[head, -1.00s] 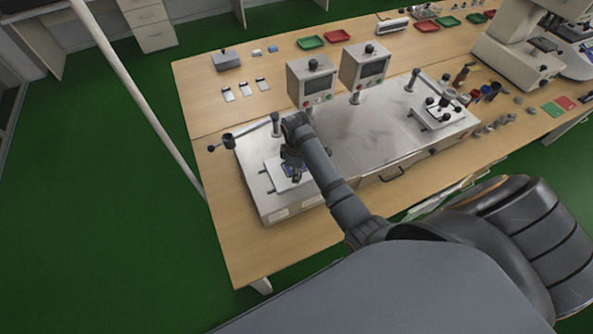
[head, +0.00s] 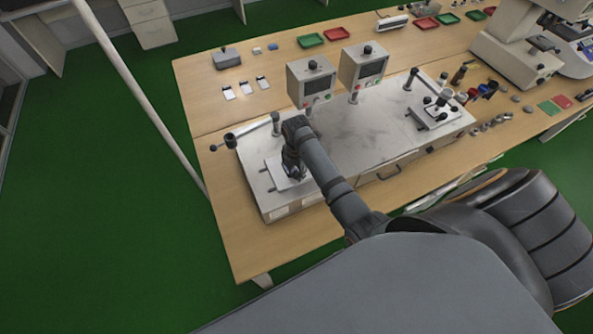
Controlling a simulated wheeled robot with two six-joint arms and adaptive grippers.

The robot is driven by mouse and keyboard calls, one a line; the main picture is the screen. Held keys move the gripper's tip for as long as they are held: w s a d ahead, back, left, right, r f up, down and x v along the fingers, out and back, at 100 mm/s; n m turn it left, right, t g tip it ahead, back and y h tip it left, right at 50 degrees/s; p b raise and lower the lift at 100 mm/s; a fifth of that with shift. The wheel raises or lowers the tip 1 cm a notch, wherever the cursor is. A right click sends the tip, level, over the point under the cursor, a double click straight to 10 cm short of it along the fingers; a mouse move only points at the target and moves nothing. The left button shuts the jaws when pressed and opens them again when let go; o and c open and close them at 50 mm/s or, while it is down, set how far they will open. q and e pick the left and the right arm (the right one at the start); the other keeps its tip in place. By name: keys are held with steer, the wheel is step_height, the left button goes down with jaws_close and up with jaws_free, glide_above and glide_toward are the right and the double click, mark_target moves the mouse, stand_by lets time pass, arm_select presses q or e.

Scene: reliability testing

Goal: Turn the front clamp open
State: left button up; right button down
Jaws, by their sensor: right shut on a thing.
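A grey metal test bench (head: 352,140) lies on the wooden table and carries two fixtures. The near-left fixture has a pale plate (head: 276,174), and my right gripper (head: 291,171) is down over it. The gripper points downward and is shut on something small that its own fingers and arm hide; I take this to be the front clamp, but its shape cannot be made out. The far-right fixture (head: 434,117) has black knobs and stands free. My left gripper is not in view.
Two display boxes (head: 299,86) stand on posts behind my right arm. A lever with a black ball end (head: 229,140) sticks out left of the bench. Red and green trays (head: 336,34) lie at the back. A microscope (head: 512,50) stands at right.

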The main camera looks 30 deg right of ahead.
steer(key=n, duration=0.3)
steer(key=shift+r+n, duration=0.1)
steer(key=shift+n, duration=2.1)
steer(key=c, duration=1)
jaws_free()
step_height(320, 180, up, 12)
steer(key=shift+f, duration=0.1)
